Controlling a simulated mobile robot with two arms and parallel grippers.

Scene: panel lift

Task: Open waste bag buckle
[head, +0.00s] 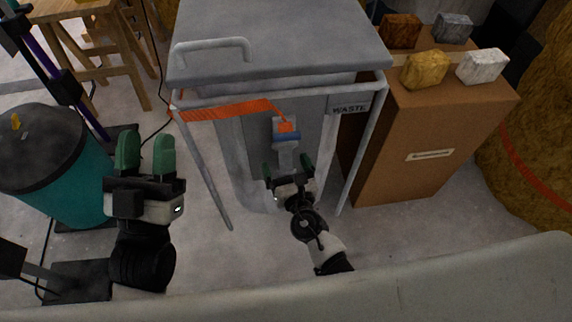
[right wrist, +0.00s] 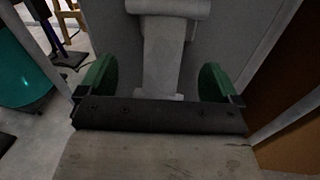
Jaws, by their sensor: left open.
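The waste bag (head: 235,150) hangs grey in a metal frame under a grey lid, with a "WASTE" label (head: 349,105). An orange strap (head: 228,111) runs across its front to a buckle (head: 286,137), which looks grey and blue with an orange part on top. A grey piece hangs below the buckle. My right gripper (head: 288,167) is open just below the buckle. In the right wrist view its green fingers stand wide apart, with the grey piece (right wrist: 164,62) between and beyond them; contact cannot be told. My left gripper (head: 146,150) is open and empty, left of the frame.
A teal bin (head: 80,175) with a dark lid stands at the left, behind my left gripper. A brown cabinet (head: 430,140) with several rock-like blocks on top stands right of the frame. Wooden stools (head: 95,50) are at the back left.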

